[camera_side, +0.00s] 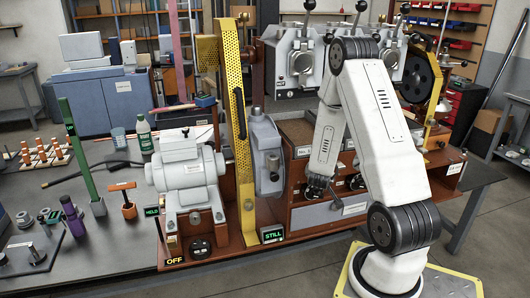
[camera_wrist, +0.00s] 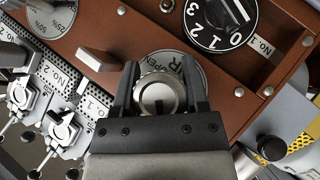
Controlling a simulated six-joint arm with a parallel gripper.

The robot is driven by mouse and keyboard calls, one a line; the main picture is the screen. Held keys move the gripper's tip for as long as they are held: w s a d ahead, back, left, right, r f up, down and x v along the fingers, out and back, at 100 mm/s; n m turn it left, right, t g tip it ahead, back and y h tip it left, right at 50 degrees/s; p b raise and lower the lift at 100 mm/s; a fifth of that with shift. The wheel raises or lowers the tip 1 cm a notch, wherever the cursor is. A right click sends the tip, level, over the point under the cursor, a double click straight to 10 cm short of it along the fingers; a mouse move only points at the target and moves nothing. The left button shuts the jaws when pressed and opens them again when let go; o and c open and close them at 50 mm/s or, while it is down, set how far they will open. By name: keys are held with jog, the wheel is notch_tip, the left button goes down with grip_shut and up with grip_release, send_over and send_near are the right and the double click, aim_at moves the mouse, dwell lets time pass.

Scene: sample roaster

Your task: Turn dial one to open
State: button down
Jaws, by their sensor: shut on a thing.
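A silver round knob (camera_wrist: 158,100) stands on a pale round plate (camera_wrist: 168,62) on a brown panel in the wrist view. The plate carries lettering; "OPEN" shows at its upper left, the rest is partly hidden. My gripper (camera_wrist: 160,82) has one finger on each side of the knob and is shut on it. In the side view my gripper (camera_side: 322,192) is low at the front of the brown machine; the knob cannot be made out there. I cannot tell for certain which number this dial bears.
A black numbered dial (camera_wrist: 220,22) sits above right of the knob. A pale block (camera_wrist: 98,60) sticks out to the left. Levers by number labels (camera_wrist: 62,130) stand at lower left. The yellow perforated guard (camera_side: 237,130) rises left of my arm.

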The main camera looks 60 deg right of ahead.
jog(key=shift+a+m+t+y, duration=0.1)
jog(key=shift+m+t+y, duration=0.3)
jog(key=shift+y, duration=0.1)
jog(key=shift+c, duration=0.5)
grip_release()
jog(key=v, duration=0.7)
jog(key=shift+a+r, duration=0.2)
jog(key=shift+a, duration=0.1)
